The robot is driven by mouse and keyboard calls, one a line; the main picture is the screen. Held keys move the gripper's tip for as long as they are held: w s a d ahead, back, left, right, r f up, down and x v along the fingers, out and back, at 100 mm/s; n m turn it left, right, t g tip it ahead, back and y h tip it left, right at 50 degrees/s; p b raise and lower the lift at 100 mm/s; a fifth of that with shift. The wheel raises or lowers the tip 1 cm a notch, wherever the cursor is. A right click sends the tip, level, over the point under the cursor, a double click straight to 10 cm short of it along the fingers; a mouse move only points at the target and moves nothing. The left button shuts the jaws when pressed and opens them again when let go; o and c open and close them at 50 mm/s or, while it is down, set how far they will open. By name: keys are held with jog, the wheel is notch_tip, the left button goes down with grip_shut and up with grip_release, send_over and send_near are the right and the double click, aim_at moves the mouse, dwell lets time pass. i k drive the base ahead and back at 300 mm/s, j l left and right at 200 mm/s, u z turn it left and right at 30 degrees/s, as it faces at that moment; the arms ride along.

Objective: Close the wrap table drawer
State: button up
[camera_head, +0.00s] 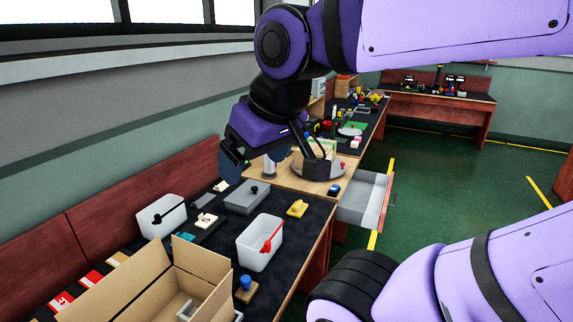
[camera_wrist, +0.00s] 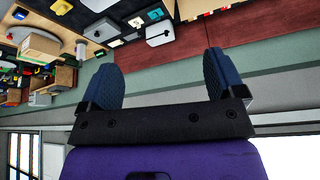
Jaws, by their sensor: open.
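The grey drawer (camera_head: 362,198) stands pulled out from the right side of the wrap table (camera_head: 283,178), which has a light wooden top. Its handle (camera_head: 392,199) is at the outer right end, and its inside looks empty. My gripper (camera_head: 232,166) is above the left part of the tables, by the wall, apart from the drawer and to its left. In the wrist view, the two blue fingers of my gripper (camera_wrist: 161,72) are spread with nothing between them. I cannot make out the drawer in the wrist view.
A round turntable (camera_head: 320,170) with items sits on the wrap table. In front, a black-topped table carries an open cardboard box (camera_head: 140,278), white bins (camera_head: 243,243) and a grey box (camera_head: 245,196). Green floor (camera_head: 430,185) is clear right of the drawer.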

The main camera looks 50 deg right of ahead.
aim_at(364, 202)
jog(key=k+z, duration=0.1)
jog(key=z, duration=0.55)
jog(key=k+l+z, duration=0.25)
jog(key=l+z, duration=0.25)
jog(key=l, duration=0.2)
jog(key=k+l+z, duration=0.25)
jog(key=l, duration=0.95)
jog(key=i+j, duration=0.2)
jog(key=i, duration=0.3)
jog(key=i+j, duration=0.2)
jog(key=i, duration=0.35)
jog(key=i+j, duration=0.2)
jog(key=i, duration=0.3)
jog(key=u, duration=0.05)
